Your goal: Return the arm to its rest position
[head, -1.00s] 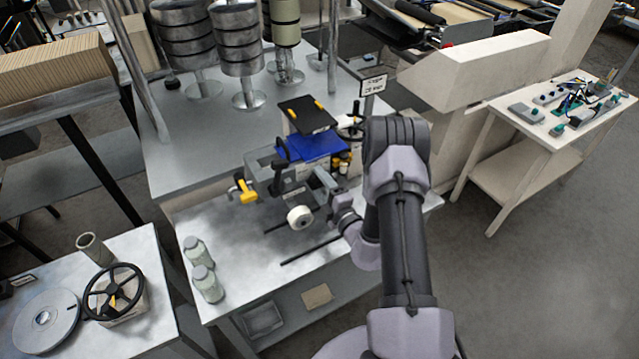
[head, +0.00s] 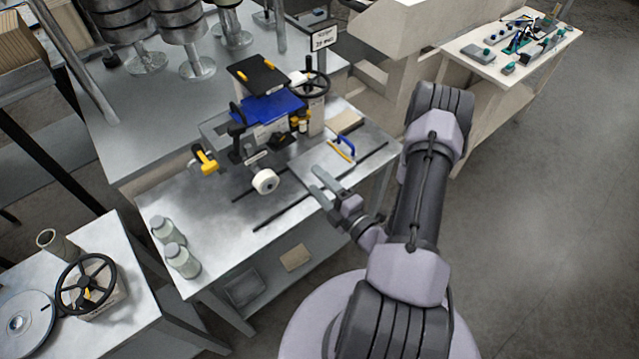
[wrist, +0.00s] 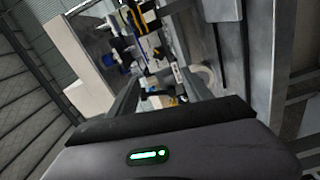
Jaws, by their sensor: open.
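My gripper (head: 318,184) is open and empty above the right part of the steel bench (head: 205,222) in the head view. Its two fingers point toward the upper left, apart from the machine with the blue top (head: 268,108). A white roll also shows in the wrist view (wrist: 203,76), beyond the right finger.
A plate with a blue handle (head: 345,148) lies on the bench near my gripper. A table with a handwheel (head: 86,284) is at lower left. A parts table (head: 490,52) stands at upper right. Floor at right is clear.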

